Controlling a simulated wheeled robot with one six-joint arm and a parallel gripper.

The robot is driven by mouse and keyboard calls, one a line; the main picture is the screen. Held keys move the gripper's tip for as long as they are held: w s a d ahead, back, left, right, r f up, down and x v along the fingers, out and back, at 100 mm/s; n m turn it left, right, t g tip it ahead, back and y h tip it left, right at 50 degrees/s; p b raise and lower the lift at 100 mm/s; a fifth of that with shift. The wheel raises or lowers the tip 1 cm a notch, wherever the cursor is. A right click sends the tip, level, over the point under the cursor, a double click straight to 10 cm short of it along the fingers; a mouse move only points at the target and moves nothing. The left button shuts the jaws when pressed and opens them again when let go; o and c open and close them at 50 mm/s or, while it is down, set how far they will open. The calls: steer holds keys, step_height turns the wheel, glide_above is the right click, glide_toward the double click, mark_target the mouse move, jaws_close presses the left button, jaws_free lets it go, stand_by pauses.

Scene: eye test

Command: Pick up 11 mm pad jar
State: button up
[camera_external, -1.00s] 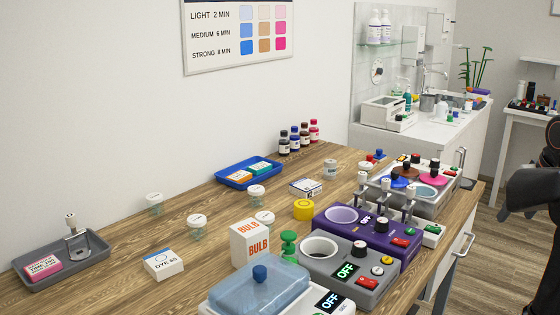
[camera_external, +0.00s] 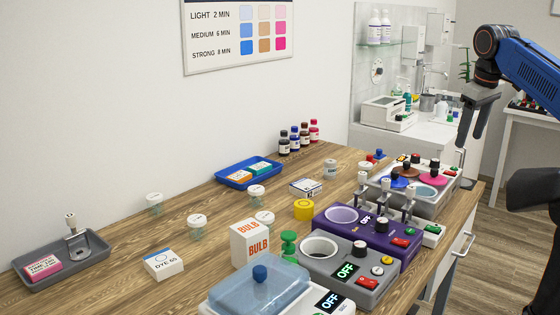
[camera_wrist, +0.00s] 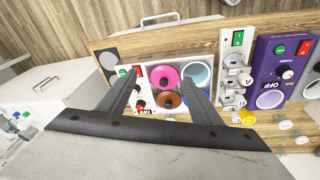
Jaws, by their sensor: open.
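Several small clear jars with white lids stand on the wooden counter in the external view: a far-left jar (camera_external: 155,203), a jar in front of it (camera_external: 197,226), one near the blue tray (camera_external: 257,193), one beside the bulb box (camera_external: 264,219), and a grey-white one farther back (camera_external: 330,169). Their lid labels are too small to read, so I cannot tell which is the 11 mm pad jar. My gripper (camera_external: 471,142) is open and empty, pointing down, raised at the upper right, well apart from the jars. Its fingers also show in the wrist view (camera_wrist: 161,80).
A purple device (camera_external: 365,235), a grey OFF device (camera_external: 345,272) and a dye-pot unit (camera_external: 435,185) fill the counter's right side. A white bulb box (camera_external: 250,243), DYE 65 box (camera_external: 163,264), blue tray (camera_external: 235,181) and grey tray (camera_external: 85,259) stand left. Bare wood lies between them.

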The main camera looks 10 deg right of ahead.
steer(key=w+a+n+g, duration=0.1)
steer(key=w+a+n, duration=0.1)
steer(key=w+a, duration=0.35)
steer(key=w+a+n, duration=0.2)
steer(key=w+a, duration=0.1)
steer(key=w, duration=0.6)
steer(key=n+g+h, duration=0.1)
steer(key=n+g, duration=0.1)
steer(key=n, duration=0.2)
glide_toward(365, 164)
steer(key=shift+w+d+f, duration=0.1)
steer(key=shift+d+f, duration=0.05)
steer(key=shift+f, duration=1.75)
steer(key=shift+d+f, duration=0.2)
steer(key=shift+f, duration=1.7)
steer(key=shift+d+f, duration=0.25)
steer(key=shift+f, duration=1.7)
steer(key=c, duration=1.1)
